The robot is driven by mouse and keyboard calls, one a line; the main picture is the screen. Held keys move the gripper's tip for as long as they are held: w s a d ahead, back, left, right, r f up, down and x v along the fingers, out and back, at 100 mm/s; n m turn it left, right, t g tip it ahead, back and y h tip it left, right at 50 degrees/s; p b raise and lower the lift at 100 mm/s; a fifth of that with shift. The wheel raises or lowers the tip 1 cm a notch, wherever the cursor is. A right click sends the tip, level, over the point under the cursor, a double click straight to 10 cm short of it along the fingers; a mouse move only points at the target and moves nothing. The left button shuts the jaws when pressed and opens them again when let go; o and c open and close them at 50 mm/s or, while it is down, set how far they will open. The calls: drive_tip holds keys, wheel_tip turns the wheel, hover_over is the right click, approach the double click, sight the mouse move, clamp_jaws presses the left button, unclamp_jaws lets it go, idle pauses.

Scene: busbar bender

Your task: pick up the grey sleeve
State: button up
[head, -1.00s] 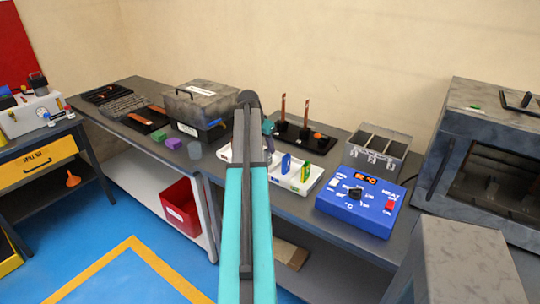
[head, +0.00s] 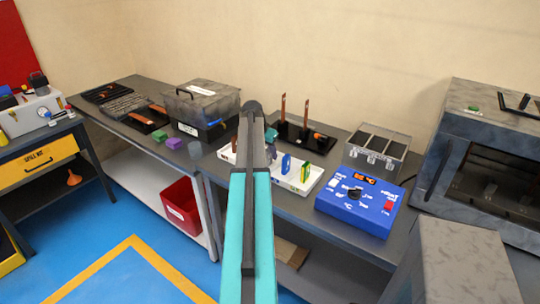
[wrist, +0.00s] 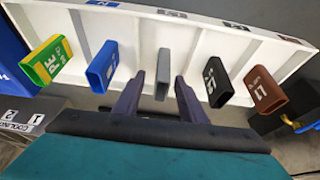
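The grey sleeve (wrist: 163,75) is a flat upright tube in the middle of a row of sleeves in the wrist view. It stands at a white divided tray (wrist: 215,45). My gripper (wrist: 157,78) is open, with one finger on each side of the grey sleeve's line. The fingertips are near its lower part in the picture; I cannot tell whether they touch it. In the head view the tray (head: 312,183) is partly covered by my arm, which hides the grey sleeve and most of my gripper.
A blue sleeve (wrist: 103,66) and a green-yellow one (wrist: 47,60) stand left of the grey sleeve, a black one (wrist: 216,82) and a brown one (wrist: 265,87) right. A blue heater control box (head: 360,203) and a black stand with copper bars (head: 306,139) flank the tray.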

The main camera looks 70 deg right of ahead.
sight(270, 156)
drive_tip(key=shift+p+x, duration=0.55)
drive_tip(key=shift+x, duration=1.2)
clamp_jaws()
